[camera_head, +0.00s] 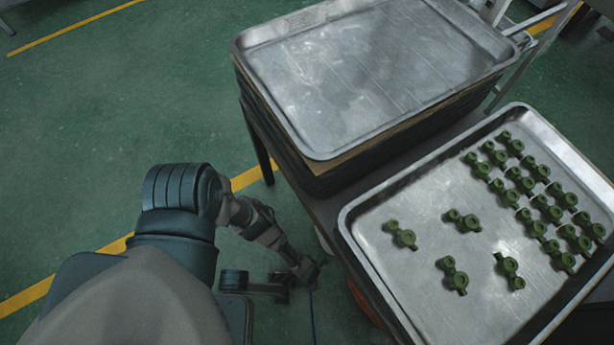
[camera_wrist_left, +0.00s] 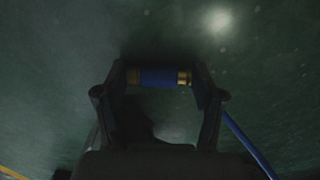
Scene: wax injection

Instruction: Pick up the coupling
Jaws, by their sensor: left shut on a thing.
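The coupling (camera_wrist_left: 158,77) shows in the left wrist view as a short blue cylinder with brass-coloured ends. It lies crosswise between the two fingertips of my left gripper (camera_wrist_left: 157,82), which is shut on it. A blue hose (camera_wrist_left: 245,140) runs down to the lower right beside the right finger; where it joins the coupling is hidden. In the head view my left arm reaches down beside the table, with the left gripper (camera_head: 306,269) small and dark near its end. The coupling cannot be made out there. My right gripper is in neither view.
A metal tray (camera_head: 420,285) with rows of green parts, several set apart, stands close to the right of my left gripper. An empty metal tray (camera_head: 370,75) sits on a stack behind it. Green floor (camera_head: 100,130) with yellow lines is clear on the left.

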